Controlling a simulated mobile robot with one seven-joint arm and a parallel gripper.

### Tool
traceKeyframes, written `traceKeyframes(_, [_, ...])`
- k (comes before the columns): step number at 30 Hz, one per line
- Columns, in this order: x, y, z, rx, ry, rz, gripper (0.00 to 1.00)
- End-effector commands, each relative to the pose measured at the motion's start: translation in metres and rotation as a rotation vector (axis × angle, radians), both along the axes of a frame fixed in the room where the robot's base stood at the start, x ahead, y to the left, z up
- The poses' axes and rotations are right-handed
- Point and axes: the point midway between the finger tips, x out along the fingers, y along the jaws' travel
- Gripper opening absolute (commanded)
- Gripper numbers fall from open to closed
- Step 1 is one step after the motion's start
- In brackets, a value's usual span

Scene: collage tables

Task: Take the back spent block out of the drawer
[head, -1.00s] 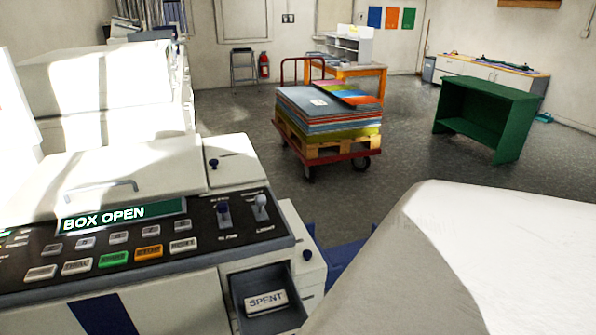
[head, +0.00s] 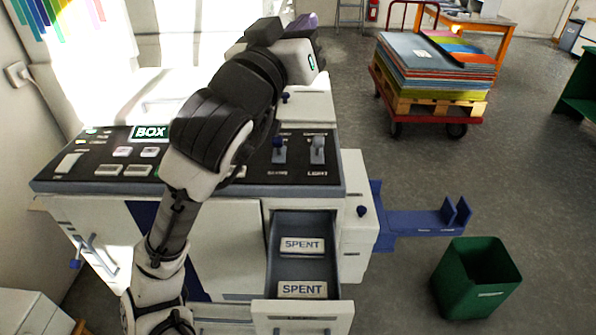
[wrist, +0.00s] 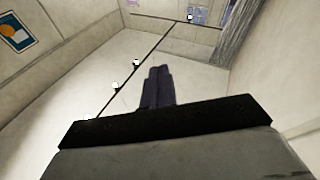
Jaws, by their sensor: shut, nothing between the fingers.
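The open drawer (head: 275,268) juts from the front of the white machine and holds two cream blocks marked SPENT. The back spent block (head: 302,246) lies deeper in the drawer, and the front spent block (head: 302,289) lies near the drawer's front wall. My gripper (head: 302,20) is raised above the machine's top, well up and away from the drawer. Its dark fingers show together in the wrist view (wrist: 159,86), shut and empty, with walls behind them. Both blocks are clear of my arm in the head view.
A green bin (head: 455,290) stands on the floor right of the drawer. A blue bracket (head: 420,222) sticks out from the machine's right side. The control panel (head: 225,180) has levers and buttons. A cart with stacked sheets (head: 435,60) stands behind on open floor.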

Motion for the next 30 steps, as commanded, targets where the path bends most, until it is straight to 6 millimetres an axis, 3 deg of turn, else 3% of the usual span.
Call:
traceKeyframes(1, [0.014,-0.025,-0.045,0.07,0.186,-0.028,0.0])
traceKeyframes(4, [0.025,-0.05,-0.142,0.199,0.576,-0.024,0.0])
traceKeyframes(6, [0.02,-0.048,-0.204,0.284,0.82,0.024,0.0])
traceKeyframes(10, [-0.002,-0.024,-0.285,0.412,1.163,0.154,0.0])
traceKeyframes(13, [-0.019,-0.005,-0.318,0.475,1.322,0.238,0.0])
traceKeyframes(18, [-0.03,0.008,-0.34,0.516,1.421,0.296,0.0])
traceKeyframes(30, [-0.008,0.009,-0.402,0.516,1.421,0.294,0.0])
